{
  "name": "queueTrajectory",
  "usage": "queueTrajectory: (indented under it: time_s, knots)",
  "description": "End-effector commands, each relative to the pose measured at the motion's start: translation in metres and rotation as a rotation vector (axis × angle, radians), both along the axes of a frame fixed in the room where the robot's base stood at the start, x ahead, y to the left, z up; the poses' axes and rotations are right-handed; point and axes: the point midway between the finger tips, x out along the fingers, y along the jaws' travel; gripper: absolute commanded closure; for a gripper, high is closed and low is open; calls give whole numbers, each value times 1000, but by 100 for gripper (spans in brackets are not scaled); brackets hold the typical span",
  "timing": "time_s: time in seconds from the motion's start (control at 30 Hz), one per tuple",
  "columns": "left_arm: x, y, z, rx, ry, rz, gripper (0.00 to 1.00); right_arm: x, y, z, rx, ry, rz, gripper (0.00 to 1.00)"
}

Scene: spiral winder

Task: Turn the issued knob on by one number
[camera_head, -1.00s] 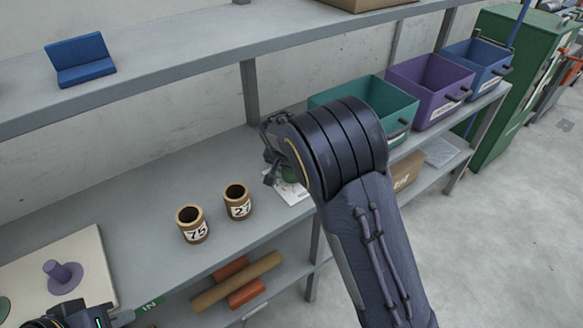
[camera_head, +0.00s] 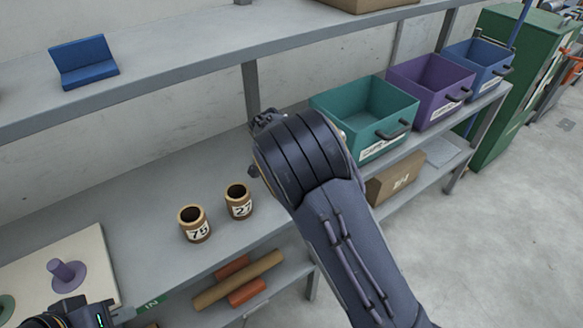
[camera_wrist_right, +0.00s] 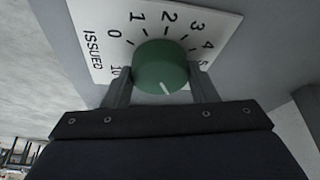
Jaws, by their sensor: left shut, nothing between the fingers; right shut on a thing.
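The green issued knob (camera_wrist_right: 160,66) sits on a white dial plate (camera_wrist_right: 88,14) in the right wrist view. The plate reads ISSUED, with 0 to 5 along the top and right and 10 at the left. The knob's white line points downward in the picture; the number there is hidden by my gripper. My right gripper (camera_wrist_right: 163,88) is shut on the knob, one finger on each side. In the head view my right arm covers knob and plate. My left gripper (camera_head: 88,312) is shut and empty at the lower left edge, only partly in view.
Two brown cups, marked 75 (camera_head: 195,226) and 27 (camera_head: 239,202), stand on the shelf left of my right arm. A pale board with a purple peg (camera_head: 66,272) lies at left. Teal (camera_head: 366,112), purple (camera_head: 428,90) and blue (camera_head: 478,68) bins stand at right.

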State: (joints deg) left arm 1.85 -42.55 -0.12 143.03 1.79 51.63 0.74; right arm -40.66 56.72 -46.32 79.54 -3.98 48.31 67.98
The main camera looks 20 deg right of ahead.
Motion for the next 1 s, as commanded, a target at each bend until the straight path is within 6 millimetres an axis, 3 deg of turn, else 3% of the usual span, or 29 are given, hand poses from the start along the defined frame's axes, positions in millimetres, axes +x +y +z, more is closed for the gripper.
queueTrajectory:
  time_s: [0.13,0.17,0.3,0.67,1.0]
  knots:
    - [0,0,0,0,0,0,100,0,0,1,1,-1,2,70]
    - [0,0,0,0,0,0,100,0,0,1,1,-1,2,45]
    - [0,0,0,0,0,0,100,0,0,1,1,-1,2,26]
    - [0,0,0,0,0,0,100,-1,2,5,1,-1,2,25]
    - [0,0,-1,0,0,0,100,-12,19,55,1,-4,4,25]
